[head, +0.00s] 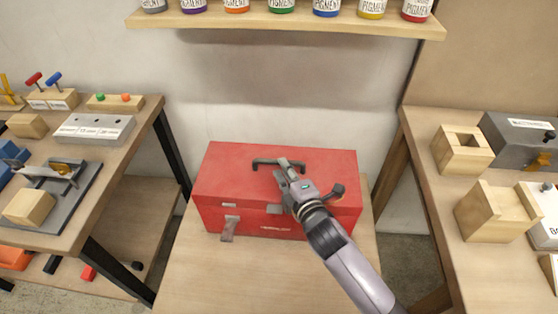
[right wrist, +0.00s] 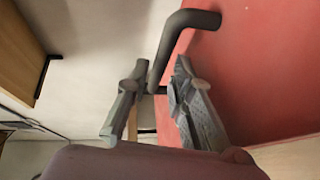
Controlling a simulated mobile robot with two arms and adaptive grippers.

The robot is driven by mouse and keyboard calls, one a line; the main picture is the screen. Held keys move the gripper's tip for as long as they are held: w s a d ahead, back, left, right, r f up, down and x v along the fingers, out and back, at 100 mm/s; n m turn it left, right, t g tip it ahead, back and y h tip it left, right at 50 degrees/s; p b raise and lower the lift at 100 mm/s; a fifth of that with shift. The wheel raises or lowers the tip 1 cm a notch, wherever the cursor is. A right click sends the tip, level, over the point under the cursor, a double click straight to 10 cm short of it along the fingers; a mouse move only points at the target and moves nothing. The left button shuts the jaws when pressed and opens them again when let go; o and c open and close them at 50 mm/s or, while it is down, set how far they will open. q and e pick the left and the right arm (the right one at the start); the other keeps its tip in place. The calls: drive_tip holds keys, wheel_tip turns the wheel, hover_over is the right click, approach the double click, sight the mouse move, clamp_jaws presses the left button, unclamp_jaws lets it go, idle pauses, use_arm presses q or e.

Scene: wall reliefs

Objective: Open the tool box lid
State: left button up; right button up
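The red tool box (head: 225,180) sits on a wooden table in the middle of the head view, its lid down. A dark handle (head: 265,162) stands on top of the lid; in the right wrist view the handle (right wrist: 180,38) is a bent dark bar. A latch (head: 229,229) hangs at the front left of the box. My right gripper (head: 283,166) is at the handle, above the lid. In the right wrist view its fingers (right wrist: 157,80) are apart, with the handle's end between them; contact is unclear. My arm hides part of the box front. My left gripper is not in view.
A shelf (head: 300,22) with several pigment jars hangs above. A left bench (head: 140,112) holds blocks and fixtures. A right bench (head: 420,140) holds wooden blocks (head: 490,210) and a grey box (head: 515,140). The table (head: 200,285) is clear in front of the tool box.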

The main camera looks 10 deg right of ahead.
drive_tip(key=shift+x, duration=2.15)
clamp_jaws()
